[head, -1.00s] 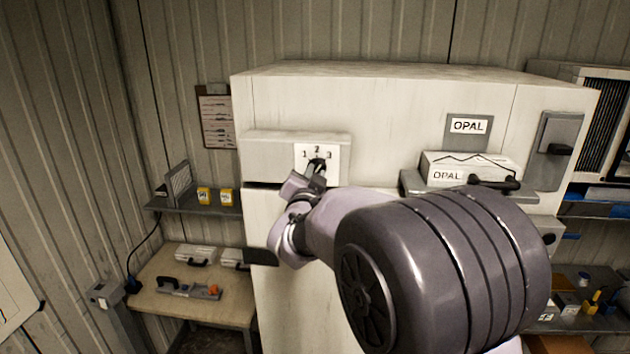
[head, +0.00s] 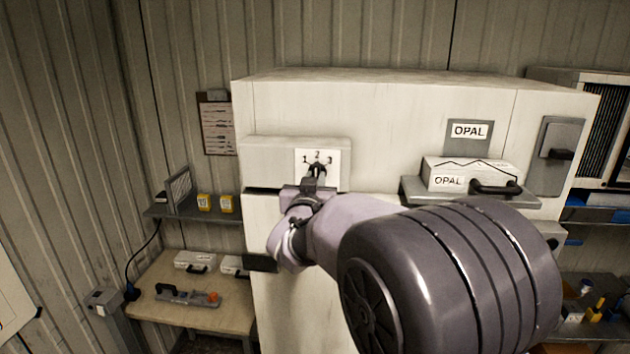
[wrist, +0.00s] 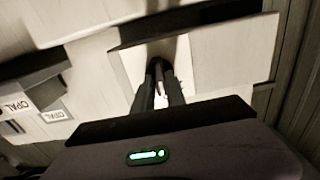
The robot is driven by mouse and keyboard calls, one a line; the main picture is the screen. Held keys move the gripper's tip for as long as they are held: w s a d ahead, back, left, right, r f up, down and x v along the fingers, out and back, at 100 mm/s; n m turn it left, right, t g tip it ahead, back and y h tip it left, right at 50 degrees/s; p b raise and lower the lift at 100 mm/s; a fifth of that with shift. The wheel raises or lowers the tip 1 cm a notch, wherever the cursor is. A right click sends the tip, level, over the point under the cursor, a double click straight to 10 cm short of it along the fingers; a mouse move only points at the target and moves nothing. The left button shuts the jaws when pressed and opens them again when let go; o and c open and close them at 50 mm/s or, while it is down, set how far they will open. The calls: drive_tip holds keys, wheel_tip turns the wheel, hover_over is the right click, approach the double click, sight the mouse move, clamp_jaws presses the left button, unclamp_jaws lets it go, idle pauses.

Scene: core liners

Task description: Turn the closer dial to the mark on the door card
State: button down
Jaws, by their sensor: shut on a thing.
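The closer dial is a small dark knob (head: 319,171) on a white plate marked 1, 2 and 3 (head: 336,167). The plate is on the grey-white closer box (head: 268,158) at the upper left of the large white cabinet. My gripper (head: 317,177) is at the plate from below, its fingers shut on the dial. In the wrist view my gripper (wrist: 160,70) has two dark fingers close together against the white plate (wrist: 130,71). The fingers largely hide the dial, so I cannot tell exactly which number it points to. I cannot make out a mark on any door card.
A ledge (head: 413,195) to the right holds a white OPAL case (head: 470,172) with a dark handle. A grey lever plate (head: 558,155) is farther right. A clipboard (head: 218,125) hangs on the wall at left, above a shelf (head: 190,214) and a bench (head: 190,312).

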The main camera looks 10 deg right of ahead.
idle(0.3)
drive_tip(key=c, duration=1.4)
unclamp_jaws()
drive_tip(key=shift+o, duration=0.2)
drive_tip(key=b+v, duration=0.4)
drive_tip(key=v, duration=1.3)
drive_tip(key=shift+s, duration=0.2)
